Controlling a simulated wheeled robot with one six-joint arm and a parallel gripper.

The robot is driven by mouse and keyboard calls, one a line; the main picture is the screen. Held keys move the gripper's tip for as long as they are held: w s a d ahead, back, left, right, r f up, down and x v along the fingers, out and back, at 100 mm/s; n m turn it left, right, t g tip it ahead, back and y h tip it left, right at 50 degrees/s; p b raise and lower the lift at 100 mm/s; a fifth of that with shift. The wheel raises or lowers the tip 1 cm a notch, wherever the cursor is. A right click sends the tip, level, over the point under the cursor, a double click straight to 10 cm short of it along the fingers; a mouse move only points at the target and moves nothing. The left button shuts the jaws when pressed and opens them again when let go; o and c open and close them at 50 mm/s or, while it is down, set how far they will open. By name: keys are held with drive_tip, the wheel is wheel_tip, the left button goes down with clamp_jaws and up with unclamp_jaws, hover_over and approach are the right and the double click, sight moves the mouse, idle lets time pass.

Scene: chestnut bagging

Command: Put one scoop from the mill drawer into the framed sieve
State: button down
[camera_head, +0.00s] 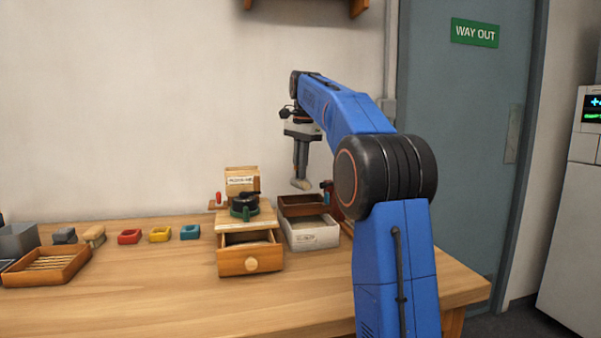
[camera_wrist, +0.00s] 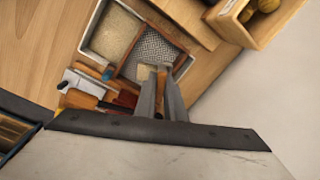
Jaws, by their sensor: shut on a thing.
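My gripper (camera_head: 301,172) is shut on a pale scoop (camera_head: 302,184), held above and behind the white box. In the wrist view the fingers (camera_wrist: 161,78) hold the scoop (camera_wrist: 143,72) over the mesh of the framed sieve (camera_wrist: 152,48); whether the scoop bears a load is unclear. The dark brown sieve frame (camera_head: 302,199) rests over the rear of the white box (camera_head: 313,236). Pale meal (camera_wrist: 110,32) shows beside the mesh. The mill drawer (camera_head: 250,262) is pulled open below the wooden mill (camera_head: 245,221), with some pale contents in it.
A wooden tray (camera_head: 46,267), a grey bin (camera_head: 17,240) and small red (camera_head: 129,236), yellow (camera_head: 160,234) and teal (camera_head: 190,232) pieces stand left on the table. Orange-handled tools (camera_wrist: 85,101) lie beside the box. The table front is clear.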

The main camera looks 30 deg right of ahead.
drive_tip(key=shift+s+d+f+t, duration=0.15)
drive_tip(key=shift+s+d+t, duration=0.05)
drive_tip(key=shift+s+t, duration=0.1)
drive_tip(key=shift+s+d+f+t, duration=0.1)
drive_tip(key=shift+s+f+t, duration=0.4)
drive_tip(key=shift+t, duration=0.2)
drive_tip(key=shift+s+d+t+y, duration=0.1)
drive_tip(key=shift+s+t+y, duration=0.15)
drive_tip(key=shift+s+t, duration=0.6)
drive_tip(key=shift+s+d+t+y, duration=0.1)
drive_tip(key=shift+s+t+y, duration=0.25)
drive_tip(key=shift+t, duration=0.85)
drive_tip(key=shift+s+d+t+y, duration=0.1)
drive_tip(key=shift+s+t+y, duration=0.1)
drive_tip(key=shift+s+t, duration=0.65)
drive_tip(key=shift+w+r, duration=0.1)
drive_tip(key=shift+w, duration=0.1)
drive_tip(key=shift+w, duration=0.1)
